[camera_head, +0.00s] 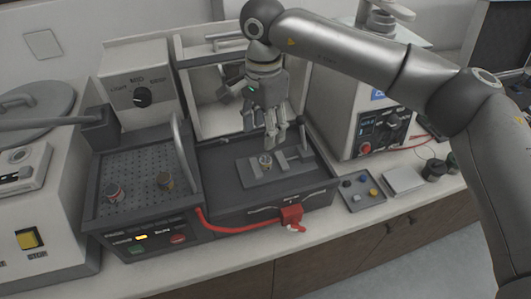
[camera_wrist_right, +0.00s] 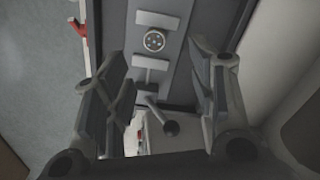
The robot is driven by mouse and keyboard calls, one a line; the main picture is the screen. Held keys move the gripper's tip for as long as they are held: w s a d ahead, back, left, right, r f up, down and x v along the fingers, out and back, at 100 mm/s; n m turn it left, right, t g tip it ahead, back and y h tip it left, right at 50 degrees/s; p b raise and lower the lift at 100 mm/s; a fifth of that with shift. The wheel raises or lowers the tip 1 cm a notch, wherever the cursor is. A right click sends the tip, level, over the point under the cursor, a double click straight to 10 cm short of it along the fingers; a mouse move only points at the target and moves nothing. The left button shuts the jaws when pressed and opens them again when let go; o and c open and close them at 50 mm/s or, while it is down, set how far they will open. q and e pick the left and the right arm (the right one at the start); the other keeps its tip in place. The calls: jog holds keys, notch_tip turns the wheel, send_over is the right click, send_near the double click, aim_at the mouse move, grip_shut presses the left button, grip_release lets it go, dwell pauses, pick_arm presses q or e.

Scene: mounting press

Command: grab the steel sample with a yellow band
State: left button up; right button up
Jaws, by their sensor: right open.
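A small round steel sample (camera_head: 265,161) with some yellow on it sits between the jaws of a grey vise (camera_head: 251,172) on the dark machine bed. In the right wrist view the sample (camera_wrist_right: 154,41) shows end-on as a disc with small specks, beyond my fingers. My right gripper (camera_head: 275,143) points down just above the vise, its fingers apart. In the wrist view the right gripper (camera_wrist_right: 165,65) has nothing between its fingertips, and the sample lies ahead of them. My left gripper is not in view.
A vise lever (camera_wrist_right: 168,127) stands near my fingers. A red clamp (camera_head: 291,214) sits at the front. A small tray (camera_head: 349,198) with coloured pieces lies at right.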

aim_at(266, 159)
jog(key=f, duration=0.1)
jog(key=s+f, duration=0.1)
jog(key=shift+s+f+p, duration=0.15)
jog(key=shift+f+p, duration=0.2)
jog(key=shift+f, duration=0.35)
jog(key=f+p, duration=0.1)
jog(key=f, duration=0.2)
jog(key=f+p, duration=0.1)
jog(key=shift+w+d+f+p, duration=0.15)
jog(key=shift+w+d+p, duration=0.1)
jog(key=shift+p, duration=0.1)
jog(key=shift+f, duration=0.45)
jog(key=shift+c, duration=0.3)
jog(key=c, duration=0.7)
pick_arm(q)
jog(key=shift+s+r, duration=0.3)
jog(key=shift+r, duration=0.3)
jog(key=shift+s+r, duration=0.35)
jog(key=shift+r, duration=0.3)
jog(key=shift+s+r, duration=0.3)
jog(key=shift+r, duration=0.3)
pick_arm(e)
grip_shut()
